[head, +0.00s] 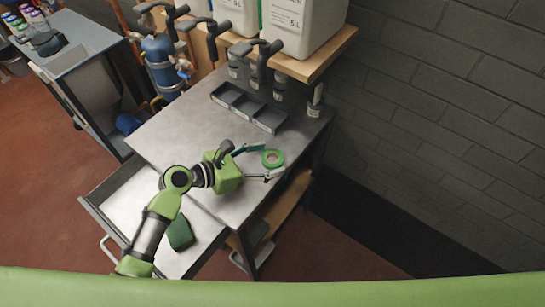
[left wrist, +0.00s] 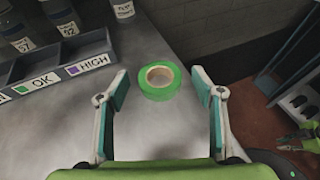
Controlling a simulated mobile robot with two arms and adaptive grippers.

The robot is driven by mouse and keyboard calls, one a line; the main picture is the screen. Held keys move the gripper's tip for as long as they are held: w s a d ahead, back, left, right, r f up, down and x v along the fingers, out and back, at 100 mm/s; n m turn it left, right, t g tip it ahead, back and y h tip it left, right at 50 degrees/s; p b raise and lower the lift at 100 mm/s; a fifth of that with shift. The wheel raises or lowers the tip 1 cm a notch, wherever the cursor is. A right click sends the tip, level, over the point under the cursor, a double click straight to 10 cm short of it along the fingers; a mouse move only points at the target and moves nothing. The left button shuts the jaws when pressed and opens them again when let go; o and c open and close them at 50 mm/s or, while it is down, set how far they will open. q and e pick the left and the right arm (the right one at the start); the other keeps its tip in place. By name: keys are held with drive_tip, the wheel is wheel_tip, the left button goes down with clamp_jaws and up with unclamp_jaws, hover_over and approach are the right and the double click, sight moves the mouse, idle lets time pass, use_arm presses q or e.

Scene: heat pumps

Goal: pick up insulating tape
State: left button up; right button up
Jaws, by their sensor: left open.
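A roll of green insulating tape (head: 272,158) lies flat on the grey metal worktop (head: 180,118), close to its right edge. It also shows in the left wrist view (left wrist: 159,92), lying just ahead of and between the fingertips. My left gripper (head: 259,163) is open and empty, with its fingers pointing at the roll. In the left wrist view its two fingers (left wrist: 162,90) stand apart on either side of the roll, with gaps to both sides.
A dark divided tray (head: 248,107) stands behind the roll; its labels read OK and HIGH. Several small bottles (head: 279,87) stand behind it, under a wooden shelf (head: 300,68) with large white canisters. An open drawer (head: 130,200) holds a dark green item (head: 180,234). A brick wall rises at right.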

use_arm(q)
drive_tip(key=shift+w+d+f, duration=0.25)
drive_tip(key=shift+w+d, duration=0.05)
drive_tip(key=shift+d, duration=0.1)
drive_tip(key=shift+s, duration=0.1)
drive_tip(key=shift+c, duration=0.3)
drive_tip(key=c, duration=1)
drive_tip(key=shift+r, duration=0.1)
